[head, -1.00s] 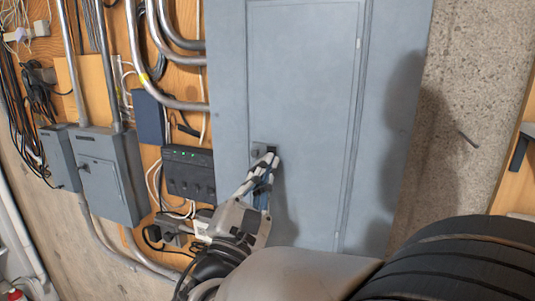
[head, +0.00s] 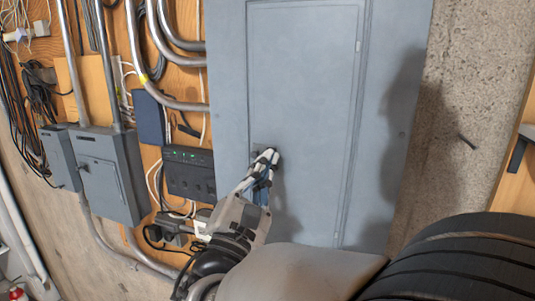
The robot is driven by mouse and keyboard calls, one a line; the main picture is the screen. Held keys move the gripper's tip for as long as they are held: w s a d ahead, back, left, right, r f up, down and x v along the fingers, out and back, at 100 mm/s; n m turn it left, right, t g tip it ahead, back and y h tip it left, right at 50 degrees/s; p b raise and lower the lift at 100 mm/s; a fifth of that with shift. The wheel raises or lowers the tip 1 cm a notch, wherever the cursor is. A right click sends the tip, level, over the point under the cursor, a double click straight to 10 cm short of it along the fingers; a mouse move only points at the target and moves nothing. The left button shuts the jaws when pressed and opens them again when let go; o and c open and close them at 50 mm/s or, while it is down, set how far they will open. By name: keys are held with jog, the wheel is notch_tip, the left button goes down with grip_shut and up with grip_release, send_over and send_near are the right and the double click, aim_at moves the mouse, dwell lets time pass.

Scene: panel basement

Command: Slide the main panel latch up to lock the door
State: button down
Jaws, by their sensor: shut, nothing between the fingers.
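The main panel (head: 300,100) is a large grey metal box with a door that lies closed in its frame. The latch (head: 257,149) is a small grey plate at the left edge of the door; my fingers cover most of it, so its position is hidden. My gripper (head: 269,158) is shut with nothing between its fingers. Its fingertips are at the latch, in front of its right part; I cannot tell whether they touch it.
A black box with green lights (head: 189,172) and a smaller grey electrical box (head: 108,175) are on the wall to the left. Metal conduits (head: 140,50) and loose cables run around them. A concrete wall (head: 465,110) is at the right.

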jog(key=shift+r+h, duration=0.3)
jog(key=shift+r, duration=0.3)
jog(key=shift+s+r+p, duration=0.1)
jog(key=shift+r+p, duration=0.2)
jog(key=shift+f+b, duration=0.25)
jog(key=shift+b, duration=0.15)
jog(key=s+a+b, duration=0.1)
jog(key=s+a, duration=0.1)
jog(key=s, duration=0.4)
jog(key=shift+s+a+f, duration=0.2)
jog(key=shift+f, duration=0.1)
dwell(0.4)
